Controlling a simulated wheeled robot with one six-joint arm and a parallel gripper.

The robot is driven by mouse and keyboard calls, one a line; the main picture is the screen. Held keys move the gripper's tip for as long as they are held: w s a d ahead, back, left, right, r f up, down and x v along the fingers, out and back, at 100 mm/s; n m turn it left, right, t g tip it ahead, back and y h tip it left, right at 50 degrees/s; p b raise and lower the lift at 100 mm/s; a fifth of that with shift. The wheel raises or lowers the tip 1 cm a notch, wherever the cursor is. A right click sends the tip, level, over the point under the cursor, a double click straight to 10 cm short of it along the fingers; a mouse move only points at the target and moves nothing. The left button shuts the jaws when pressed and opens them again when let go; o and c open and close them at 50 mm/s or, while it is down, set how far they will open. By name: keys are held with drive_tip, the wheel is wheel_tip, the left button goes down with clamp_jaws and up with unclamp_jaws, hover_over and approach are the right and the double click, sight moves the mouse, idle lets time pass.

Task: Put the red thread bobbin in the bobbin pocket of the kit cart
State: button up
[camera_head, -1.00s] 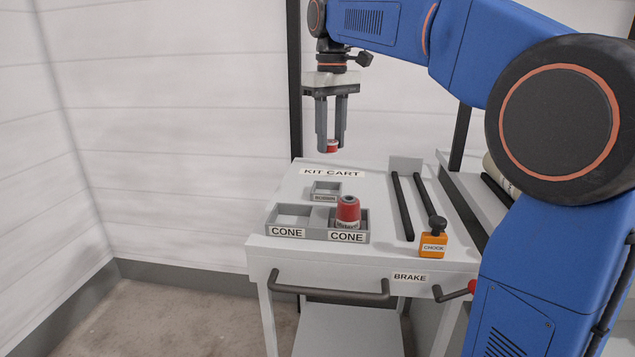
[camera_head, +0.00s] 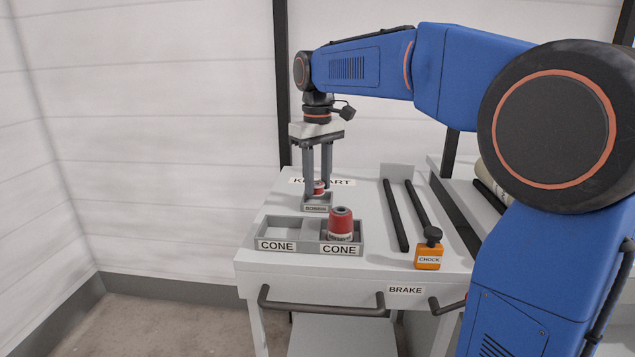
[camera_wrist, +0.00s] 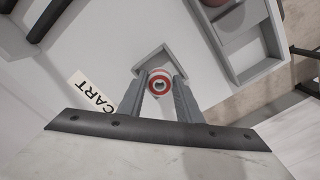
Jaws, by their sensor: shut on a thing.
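The small red thread bobbin (camera_head: 319,187) is between the fingers of my gripper (camera_head: 319,190), which is shut on it. In the wrist view the bobbin (camera_wrist: 159,83) shows as a red ring with a pale face and dark centre, between the two fingertips (camera_wrist: 159,88). The bobbin pocket (camera_head: 317,207) is a small grey square tray labelled BOBBIN on the kit cart (camera_head: 262,215). The bobbin is right at the pocket, over or inside its opening; I cannot tell whether it touches the floor. The wrist view shows the pocket's wall (camera_wrist: 164,55) around the far side of the bobbin.
A grey two-part cone tray (camera_head: 277,246) stands in front of the pocket. Its right compartment holds a red cone (camera_head: 341,223); its left one is empty. Two black rails (camera_head: 395,215) and an orange chock (camera_head: 429,256) lie to the right.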

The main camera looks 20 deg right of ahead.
sight(318, 184)
drive_tip(key=shift+f, duration=0.25)
drive_tip(key=shift+f, duration=0.65)
drive_tip(key=o, duration=1.1)
wheel_tip(318, 184, up, 13)
drive_tip(key=shift+r, duration=0.15)
drive_tip(key=shift+s, duration=0.1)
